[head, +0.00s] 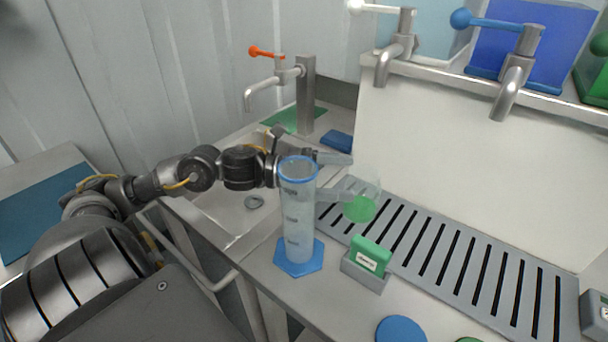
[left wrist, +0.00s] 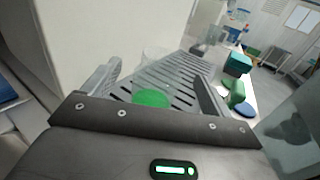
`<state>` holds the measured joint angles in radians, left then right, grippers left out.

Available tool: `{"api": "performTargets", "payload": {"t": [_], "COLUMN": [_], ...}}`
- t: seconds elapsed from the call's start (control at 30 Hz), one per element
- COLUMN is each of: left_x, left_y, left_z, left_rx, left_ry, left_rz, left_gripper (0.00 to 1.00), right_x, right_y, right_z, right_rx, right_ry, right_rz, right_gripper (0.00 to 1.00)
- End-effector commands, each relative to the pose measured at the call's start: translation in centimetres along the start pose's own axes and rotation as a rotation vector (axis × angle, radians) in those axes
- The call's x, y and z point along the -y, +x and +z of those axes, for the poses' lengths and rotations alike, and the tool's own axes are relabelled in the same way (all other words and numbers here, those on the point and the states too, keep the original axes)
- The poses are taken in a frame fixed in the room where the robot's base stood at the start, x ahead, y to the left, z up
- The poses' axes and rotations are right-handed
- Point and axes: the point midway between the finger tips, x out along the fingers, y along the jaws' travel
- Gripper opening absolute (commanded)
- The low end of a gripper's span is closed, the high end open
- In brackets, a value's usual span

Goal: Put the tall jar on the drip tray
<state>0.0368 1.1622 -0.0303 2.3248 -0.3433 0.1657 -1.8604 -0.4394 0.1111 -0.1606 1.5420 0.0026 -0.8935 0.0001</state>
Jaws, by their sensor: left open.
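A clear jar with a green bottom (head: 361,207) stands upright on the slotted grey drip tray (head: 455,250), near its left end; I take it as the tall jar. My left gripper (head: 350,177) is open, its fingers pointing at the jar. In the left wrist view the green bottom (left wrist: 151,97) shows between the two fingers (left wrist: 155,85); the clear walls are faint. I cannot tell whether the fingers touch it. The tray (left wrist: 180,75) stretches beyond it. My right gripper is not in view.
A tall measuring cylinder (head: 298,215) with a blue foot stands in front of my left gripper in the head view. A green block in a grey holder (head: 367,268) and a blue disc (head: 400,330) lie nearby. Taps (head: 515,75) hang above the tray; a sink is at left.

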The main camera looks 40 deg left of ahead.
Motion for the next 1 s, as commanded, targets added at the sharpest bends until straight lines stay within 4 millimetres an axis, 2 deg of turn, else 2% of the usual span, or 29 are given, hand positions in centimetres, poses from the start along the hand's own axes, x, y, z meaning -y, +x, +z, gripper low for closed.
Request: {"api": "performTargets", "payload": {"t": [0.1, 0.47, 0.6, 0.8, 1.0], "left_x": [0.1, 0.1, 0.1, 0.1, 0.1], "left_y": [-1.5, -4.7, -6.0, -7.2, -7.4], "left_z": [-0.3, 0.0, 0.1, 0.1, 0.1], "left_rx": [-0.008, -0.002, 0.002, 0.0, -0.001], "left_ry": [0.0, 0.0, 0.0, 0.002, 0.002], "left_rz": [-0.005, -0.004, -0.005, -0.005, -0.005], "left_gripper": [0.85, 0.85, 0.85, 0.85, 0.85], "right_x": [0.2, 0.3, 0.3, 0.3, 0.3], "right_y": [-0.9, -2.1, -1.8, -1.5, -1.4], "right_z": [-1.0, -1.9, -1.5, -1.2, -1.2], "right_rx": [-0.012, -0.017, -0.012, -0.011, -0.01], "right_ry": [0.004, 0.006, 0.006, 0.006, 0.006], "right_rz": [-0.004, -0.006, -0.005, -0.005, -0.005], "right_gripper": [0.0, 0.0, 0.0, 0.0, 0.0]}}
